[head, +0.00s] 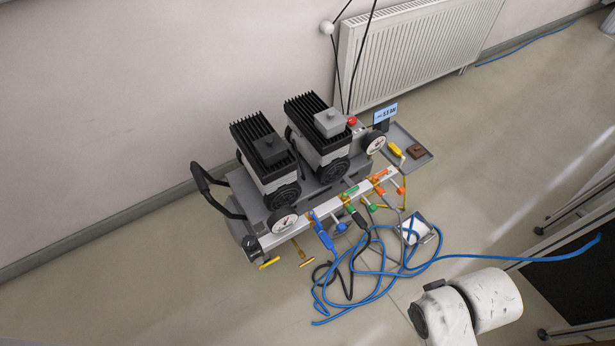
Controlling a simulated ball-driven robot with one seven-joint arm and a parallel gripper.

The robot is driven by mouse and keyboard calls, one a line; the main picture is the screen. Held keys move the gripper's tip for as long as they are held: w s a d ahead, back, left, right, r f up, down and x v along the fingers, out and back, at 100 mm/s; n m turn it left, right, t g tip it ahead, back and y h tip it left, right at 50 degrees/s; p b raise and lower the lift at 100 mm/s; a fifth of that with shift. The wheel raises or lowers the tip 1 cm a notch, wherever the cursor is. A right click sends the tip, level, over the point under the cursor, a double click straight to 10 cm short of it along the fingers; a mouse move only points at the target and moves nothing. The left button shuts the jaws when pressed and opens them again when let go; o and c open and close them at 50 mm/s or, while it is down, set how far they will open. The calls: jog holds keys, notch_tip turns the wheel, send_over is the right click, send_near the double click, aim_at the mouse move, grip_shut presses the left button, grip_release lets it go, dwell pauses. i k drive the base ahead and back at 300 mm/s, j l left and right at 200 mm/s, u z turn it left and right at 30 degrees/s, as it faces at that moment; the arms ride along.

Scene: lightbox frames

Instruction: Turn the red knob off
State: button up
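A compressor (238,190) with two black finned motor heads stands on the floor by the wall. A small red knob (352,121) sits at its far right end, beside a blue display (385,113). It is too small to tell which way it is turned. A white manifold bar (325,207) along the front carries several coloured valve handles, among them a red-orange one (380,190) near its right end. My gripper is not in view; only a white link of my arm shows at the lower right, apart from the compressor.
Blue hoses (450,257) and a black hose lie tangled on the floor in front of the compressor. A grey tray (425,160) holds a brown block. A radiator (410,50) is on the wall behind. Floor at lower left is clear.

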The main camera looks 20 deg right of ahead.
aim_at(352, 120)
jog(key=i+l+u, duration=0.6)
jog(key=l, duration=0.35)
jog(key=i+l+u, duration=0.2)
jog(key=l, duration=0.2)
jog(key=i+l+u, duration=0.2)
jog(key=l, duration=0.2)
jog(key=i, duration=0.5)
